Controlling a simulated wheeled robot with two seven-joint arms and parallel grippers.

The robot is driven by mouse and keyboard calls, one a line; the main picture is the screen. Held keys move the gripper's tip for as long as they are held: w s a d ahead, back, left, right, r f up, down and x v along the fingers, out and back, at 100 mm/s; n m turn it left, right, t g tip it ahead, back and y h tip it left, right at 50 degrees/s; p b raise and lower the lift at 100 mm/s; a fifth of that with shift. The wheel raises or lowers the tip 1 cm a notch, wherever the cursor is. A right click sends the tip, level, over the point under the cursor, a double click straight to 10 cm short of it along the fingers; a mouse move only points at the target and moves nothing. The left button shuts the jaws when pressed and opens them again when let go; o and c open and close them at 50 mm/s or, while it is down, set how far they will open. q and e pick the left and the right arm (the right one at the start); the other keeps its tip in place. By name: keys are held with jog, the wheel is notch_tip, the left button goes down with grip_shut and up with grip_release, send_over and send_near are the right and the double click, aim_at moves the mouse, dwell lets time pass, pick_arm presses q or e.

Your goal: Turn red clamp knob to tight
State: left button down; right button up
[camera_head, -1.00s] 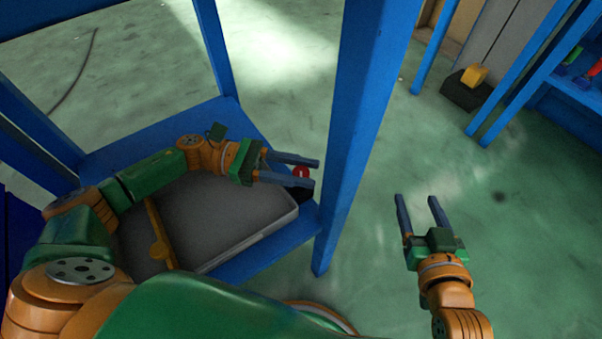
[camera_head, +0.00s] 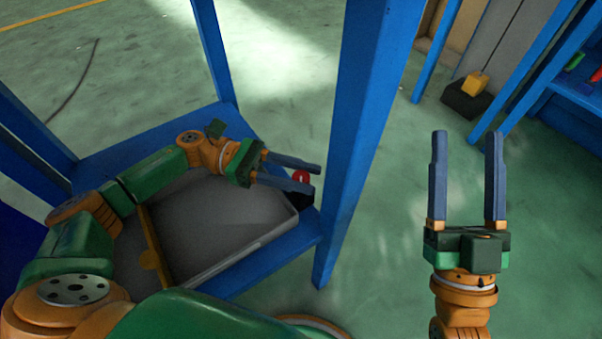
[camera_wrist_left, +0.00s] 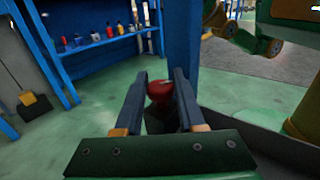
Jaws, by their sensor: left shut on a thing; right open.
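The red clamp knob (camera_head: 301,176) sits on a dark base at the right end of the blue stand's shelf, beside the blue post. My left gripper (camera_head: 318,182) reaches over the grey case to the knob. In the left wrist view, the red knob (camera_wrist_left: 160,91) is between the two fingers of my left gripper (camera_wrist_left: 161,84), which is shut on it. The knob's dark body shows below it; its turn mark is too small to read. My right gripper (camera_head: 466,140) is open and empty, over the floor to the right of the post.
The blue post (camera_head: 362,130) stands close to the right of the knob. A grey case (camera_head: 225,215) lies on the blue shelf (camera_head: 265,262) under my left arm. A black block with a yellow part (camera_head: 470,95) stands on the floor. Blue shelving (camera_wrist_left: 110,42) holds several small items.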

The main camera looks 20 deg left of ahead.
pick_arm(q)
jog(key=c, duration=0.5)
grip_release()
